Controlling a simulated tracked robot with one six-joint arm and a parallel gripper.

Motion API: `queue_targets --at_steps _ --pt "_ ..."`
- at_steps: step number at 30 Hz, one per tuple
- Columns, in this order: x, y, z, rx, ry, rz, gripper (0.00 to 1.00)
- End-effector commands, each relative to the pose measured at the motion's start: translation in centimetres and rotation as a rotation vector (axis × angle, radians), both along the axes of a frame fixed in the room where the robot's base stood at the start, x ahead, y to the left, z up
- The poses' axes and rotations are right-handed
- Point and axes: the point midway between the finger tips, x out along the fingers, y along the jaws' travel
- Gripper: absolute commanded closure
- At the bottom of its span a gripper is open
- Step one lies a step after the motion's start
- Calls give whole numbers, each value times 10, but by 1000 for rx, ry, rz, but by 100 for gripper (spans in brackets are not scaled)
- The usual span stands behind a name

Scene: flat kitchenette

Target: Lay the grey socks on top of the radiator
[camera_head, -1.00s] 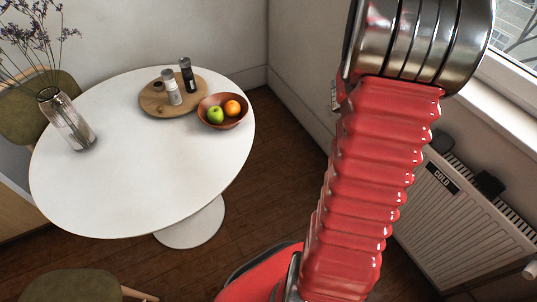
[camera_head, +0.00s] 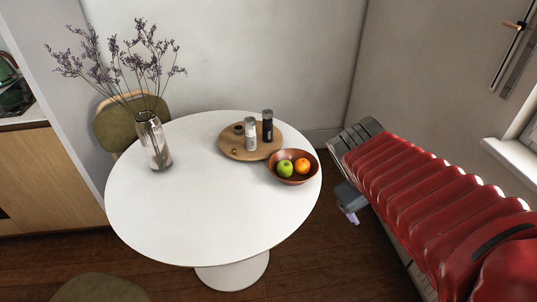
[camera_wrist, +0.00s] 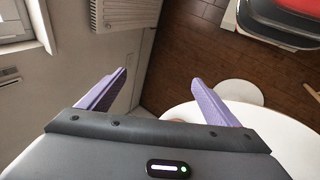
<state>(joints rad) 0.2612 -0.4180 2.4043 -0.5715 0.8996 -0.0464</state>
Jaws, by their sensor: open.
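I cannot make out the grey socks in either current view. In the head view my gripper (camera_head: 349,212) is small and partly hidden below the arm, right of the table.
A round white table (camera_head: 190,225) holds a vase (camera_head: 154,142) of dried flowers, a wooden tray (camera_head: 230,144) with shakers, and a fruit bowl (camera_head: 304,177). A green chair (camera_head: 120,122) stands behind it. Brown floor (camera_head: 330,265) shows between table and arm.

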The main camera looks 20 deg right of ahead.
Motion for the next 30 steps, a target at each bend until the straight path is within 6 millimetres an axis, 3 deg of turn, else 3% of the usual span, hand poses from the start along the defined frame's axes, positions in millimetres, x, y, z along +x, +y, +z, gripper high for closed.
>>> queue_targets --at_steps 1,9,12,15,19,30 --pt "0 21 3 45 -44 7 15" --pt "-6 128 14 334 -230 25 15" --pt "-11 160 20 433 -275 36 15" --pt "-15 181 24 499 -301 42 15" --pt "-18 190 25 530 -311 43 15" --pt "-17 189 25 528 -310 42 15"
